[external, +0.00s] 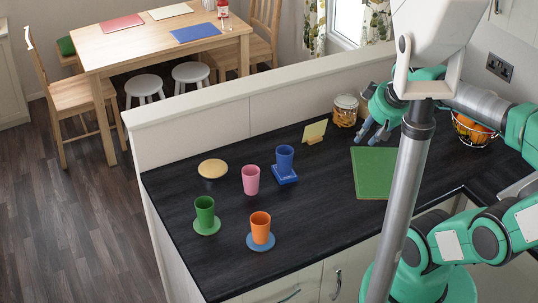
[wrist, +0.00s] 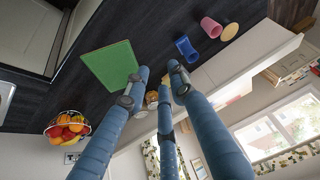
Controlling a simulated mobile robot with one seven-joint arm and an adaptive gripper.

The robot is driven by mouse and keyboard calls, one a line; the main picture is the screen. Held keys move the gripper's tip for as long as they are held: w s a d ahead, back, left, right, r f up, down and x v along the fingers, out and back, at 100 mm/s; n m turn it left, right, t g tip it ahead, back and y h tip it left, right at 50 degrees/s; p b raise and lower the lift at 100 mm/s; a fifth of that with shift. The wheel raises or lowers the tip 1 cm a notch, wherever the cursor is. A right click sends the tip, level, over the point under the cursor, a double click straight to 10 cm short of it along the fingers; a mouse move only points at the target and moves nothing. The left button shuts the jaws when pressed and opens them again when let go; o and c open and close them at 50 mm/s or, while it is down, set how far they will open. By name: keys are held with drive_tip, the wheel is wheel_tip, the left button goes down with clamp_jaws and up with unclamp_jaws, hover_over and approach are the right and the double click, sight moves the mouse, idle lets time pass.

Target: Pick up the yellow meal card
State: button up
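The yellow meal card (external: 315,130) stands tilted in a small wooden holder (external: 314,140) on the dark worktop, close to the low cream wall, in the external view. In the wrist view I cannot make the card out clearly; my fingers cover much of that area. My gripper (external: 375,132) is to the right of the card, above the worktop and apart from it. In the wrist view my gripper (wrist: 158,75) shows its blue fingers spread, with nothing held between them.
A lidded jar (external: 345,110) stands between the card and my gripper. A green board (external: 374,173) lies in front, and a fruit basket (external: 472,130) is at right. A blue cup (external: 284,158), pink cup (external: 250,180), green cup (external: 204,211) and orange cup (external: 260,225) stand left.

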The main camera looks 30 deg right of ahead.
drive_tip(key=w+d+f+n+g+y, duration=0.1)
drive_tip(key=w+d+n, duration=0.15)
drive_tip(key=w, duration=0.65)
drive_tip(key=w+d+n+g+p, duration=0.15)
drive_tip(key=w+n, duration=0.25)
drive_tip(key=w, duration=0.5)
drive_tip(key=w+d+f+n+y, duration=0.1)
drive_tip(key=w+d+n, duration=0.25)
drive_tip(key=w, duration=0.55)
drive_tip(key=w+d+f+n+y, duration=0.1)
drive_tip(key=w+d+f+n, duration=0.3)
drive_tip(key=w+d+f, duration=0.3)
drive_tip(key=w+d+f+n+g+y, duration=0.1)
drive_tip(key=w+d+f+n, duration=0.4)
drive_tip(key=w+f, duration=0.6)
wheel_tip(320, 180, down, 2)
drive_tip(key=shift+w+d+y, duration=0.2)
drive_tip(key=shift+d+y, duration=0.1)
drive_tip(key=shift+d, duration=0.65)
drive_tip(key=shift+f, duration=0.1)
hover_over(314, 131)
drive_tip(key=d, duration=0.3)
drive_tip(key=shift+s+a+f, duration=0.1)
drive_tip(key=shift+s+f, duration=0.05)
drive_tip(key=shift+f, duration=1.05)
drive_tip(key=shift+s+f, duration=0.15)
drive_tip(key=shift+f, duration=1.1)
drive_tip(key=shift+s+a+f, duration=0.1)
drive_tip(key=shift+s+f, duration=0.05)
drive_tip(key=shift+f, duration=1.05)
